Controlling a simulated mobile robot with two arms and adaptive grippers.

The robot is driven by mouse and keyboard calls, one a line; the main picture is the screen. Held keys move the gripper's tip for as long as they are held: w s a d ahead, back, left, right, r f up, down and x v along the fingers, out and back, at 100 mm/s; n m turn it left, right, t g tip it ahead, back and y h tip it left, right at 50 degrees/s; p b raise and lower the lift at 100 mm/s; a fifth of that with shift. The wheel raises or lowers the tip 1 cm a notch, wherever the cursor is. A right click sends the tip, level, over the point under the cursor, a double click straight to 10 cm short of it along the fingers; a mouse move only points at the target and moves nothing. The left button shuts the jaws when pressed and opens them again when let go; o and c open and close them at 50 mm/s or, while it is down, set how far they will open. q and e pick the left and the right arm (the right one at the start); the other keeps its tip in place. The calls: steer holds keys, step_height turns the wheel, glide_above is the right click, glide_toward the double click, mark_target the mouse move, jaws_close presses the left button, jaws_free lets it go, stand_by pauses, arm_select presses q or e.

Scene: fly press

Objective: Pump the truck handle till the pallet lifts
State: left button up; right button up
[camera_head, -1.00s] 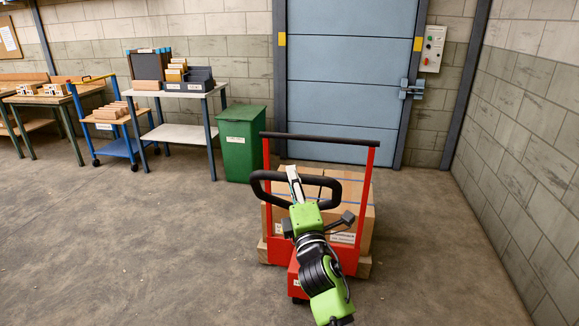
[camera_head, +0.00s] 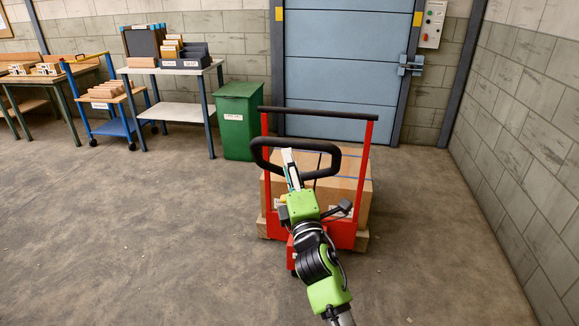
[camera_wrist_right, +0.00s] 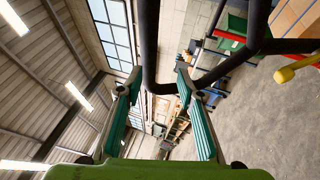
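The red pallet truck (camera_head: 368,145) has a black loop handle (camera_head: 342,165), standing in front of stacked cardboard boxes (camera_head: 360,190) on a wooden pallet (camera_head: 361,241). Whether the pallet is clear of the floor cannot be told. My right gripper (camera_head: 289,153) is at the handle loop, its tip just below the loop's top bar. In the right wrist view, the fingers (camera_wrist_right: 159,72) are spread and a black handle bar (camera_wrist_right: 149,40) lies between or just beyond their tips. A yellow-ended lever (camera_wrist_right: 287,74) shows at the right. My left gripper is out of view.
A green bin (camera_head: 240,120) stands left of the truck, beside a table (camera_head: 180,112) with trays and a blue cart (camera_head: 112,127). A blue door (camera_head: 345,75) is behind. A block wall (camera_head: 530,150) closes the right side. The left floor is clear.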

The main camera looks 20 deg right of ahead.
steer(key=shift+r, duration=0.15)
steer(key=v, duration=0.7)
steer(key=shift+s, duration=0.25)
steer(key=w+a+f+m+g+y, duration=0.1)
steer(key=a+f+m+g+y, duration=0.2)
steer(key=f, duration=1.8)
steer(key=s+a+f+m+g+y, duration=0.1)
steer(key=s+a+f+m+g, duration=0.2)
steer(key=f, duration=0.9)
steer(key=s+f+g, duration=0.3)
steer(key=s+f, duration=0.3)
steer(key=f, duration=0.6)
steer(key=s+d+f+m+g, duration=0.1)
steer(key=s+f+m+g, duration=0.25)
steer(key=s+f, duration=1)
steer(key=s+d+f+m+g, duration=0.1)
steer(key=s+f+m+g, duration=0.25)
steer(key=s+f, duration=0.95)
steer(key=s+d+m+g, duration=0.1)
steer(key=s+d+g, duration=0.1)
steer(key=s, duration=1.5)
steer(key=shift+d+f+m+g, duration=0.2)
steer(key=shift+m+g, duration=0.2)
steer(key=shift+g, duration=0.5)
